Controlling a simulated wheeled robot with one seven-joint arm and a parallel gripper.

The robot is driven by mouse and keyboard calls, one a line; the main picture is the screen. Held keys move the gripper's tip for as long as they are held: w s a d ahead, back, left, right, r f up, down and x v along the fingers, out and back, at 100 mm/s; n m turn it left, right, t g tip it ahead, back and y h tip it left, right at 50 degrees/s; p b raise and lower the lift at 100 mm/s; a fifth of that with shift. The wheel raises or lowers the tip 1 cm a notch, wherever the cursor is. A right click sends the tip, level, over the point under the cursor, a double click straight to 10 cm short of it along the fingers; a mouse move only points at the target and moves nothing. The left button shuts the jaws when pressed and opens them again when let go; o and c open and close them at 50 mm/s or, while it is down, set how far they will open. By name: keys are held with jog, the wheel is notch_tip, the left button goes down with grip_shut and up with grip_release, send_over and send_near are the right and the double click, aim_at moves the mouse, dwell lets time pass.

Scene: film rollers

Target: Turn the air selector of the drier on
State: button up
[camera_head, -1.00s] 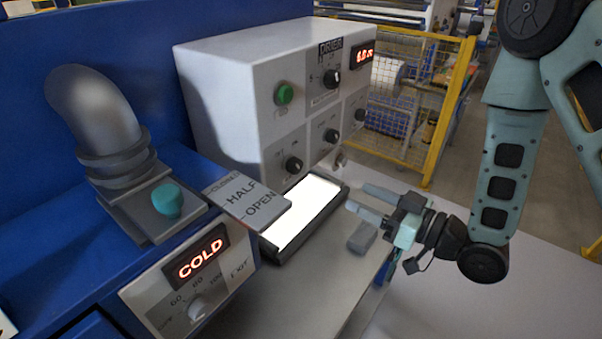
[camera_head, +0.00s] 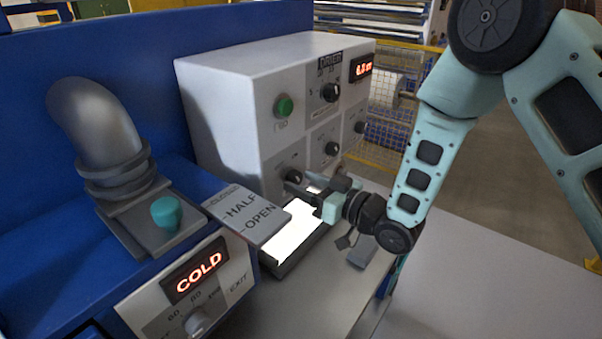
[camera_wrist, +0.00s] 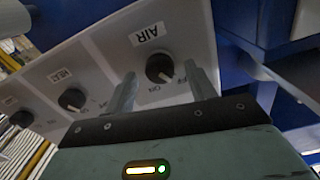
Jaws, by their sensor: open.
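The drier (camera_head: 245,95) is a pale box with several black knobs and a red display. Its air selector (camera_wrist: 160,67) is a round black knob under the label AIR in the wrist view. A white mark on it points to the lower right of that picture, with small ON and OFF lettering near it. In the head view the air selector (camera_head: 294,173) appears to be the lower left knob, just behind my fingers. My gripper (camera_head: 303,184) is open and empty in front of it. In the wrist view, its fingers (camera_wrist: 160,73) stand either side of the knob, apart from it.
The HEAT knob (camera_wrist: 72,99) is beside the air selector. A green button (camera_head: 284,107) is above it. A lit white panel (camera_head: 293,235) lies below my gripper. The slide plate marked HALF and OPEN (camera_head: 246,213) and the COLD control box (camera_head: 190,290) stand to the left.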

jog(key=shift+w+a, duration=0.45)
jog(key=shift+a, duration=0.15)
jog(key=c, duration=1)
jog(key=shift+o, duration=0.2)
jog(key=shift+f+m+b, duration=0.15)
jog(key=shift+m+b, duration=0.2)
jog(key=shift+m, duration=0.15)
jog(key=shift+d+m+b, duration=0.1)
jog(key=shift+m+b, duration=0.75)
jog(key=shift+m, duration=0.15)
jog(key=m+b, duration=0.1)
jog(key=m, duration=0.1)
jog(key=shift+m, duration=0.4)
jog(key=m+b, duration=0.2)
jog(key=m, duration=0.4)
